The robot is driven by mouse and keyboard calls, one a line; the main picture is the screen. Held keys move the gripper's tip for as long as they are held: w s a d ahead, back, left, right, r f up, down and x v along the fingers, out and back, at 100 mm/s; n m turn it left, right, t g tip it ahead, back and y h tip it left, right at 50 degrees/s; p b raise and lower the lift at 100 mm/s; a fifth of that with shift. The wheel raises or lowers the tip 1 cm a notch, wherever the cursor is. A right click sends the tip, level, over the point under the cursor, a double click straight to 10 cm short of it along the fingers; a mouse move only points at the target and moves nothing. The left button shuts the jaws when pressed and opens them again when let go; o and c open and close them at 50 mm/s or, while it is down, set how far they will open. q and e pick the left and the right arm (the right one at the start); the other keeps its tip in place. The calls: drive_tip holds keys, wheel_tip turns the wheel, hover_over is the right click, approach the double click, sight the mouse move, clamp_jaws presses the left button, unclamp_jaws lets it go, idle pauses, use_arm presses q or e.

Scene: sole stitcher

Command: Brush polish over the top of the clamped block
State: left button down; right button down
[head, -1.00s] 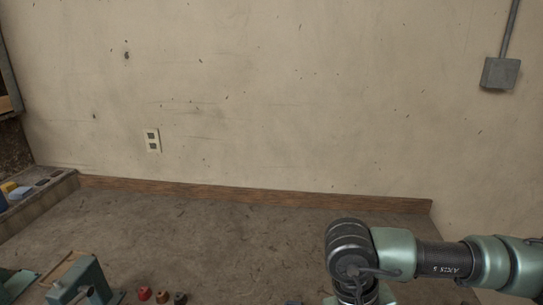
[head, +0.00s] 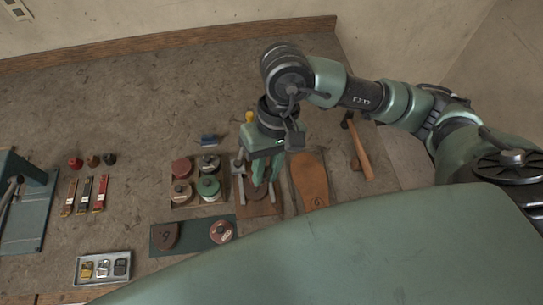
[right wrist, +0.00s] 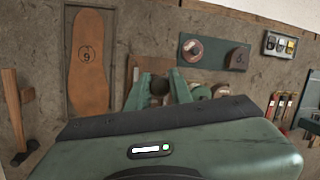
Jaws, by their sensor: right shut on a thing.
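My right gripper (head: 259,183) points down over a brown wooden clamp board (head: 274,207) with grey metal clamp parts (head: 238,166) at its left. Its green fingers are shut on a small dark round thing (right wrist: 159,87), which shows between them in the right wrist view. The fingers hide much of that thing, so I cannot tell its full shape. The block on the board is mostly hidden behind the gripper; I cannot tell whether the held thing touches it. My left gripper is not in view.
A rack of several tins (head: 195,180) stands left of the board. A sole (head: 311,181) and a hammer (head: 359,148) lie right. A blue item (head: 208,140) lies behind the rack.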

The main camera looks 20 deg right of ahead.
sight(264, 181)
drive_tip(key=shift+a+f+b, duration=0.15)
drive_tip(key=shift+f+b, duration=0.15)
drive_tip(key=shift+f, duration=0.25)
wheel_tip(264, 181, down, 3)
drive_tip(key=shift+r+b, duration=0.15)
drive_tip(key=shift+b, duration=0.3)
drive_tip(key=shift+f, duration=0.5)
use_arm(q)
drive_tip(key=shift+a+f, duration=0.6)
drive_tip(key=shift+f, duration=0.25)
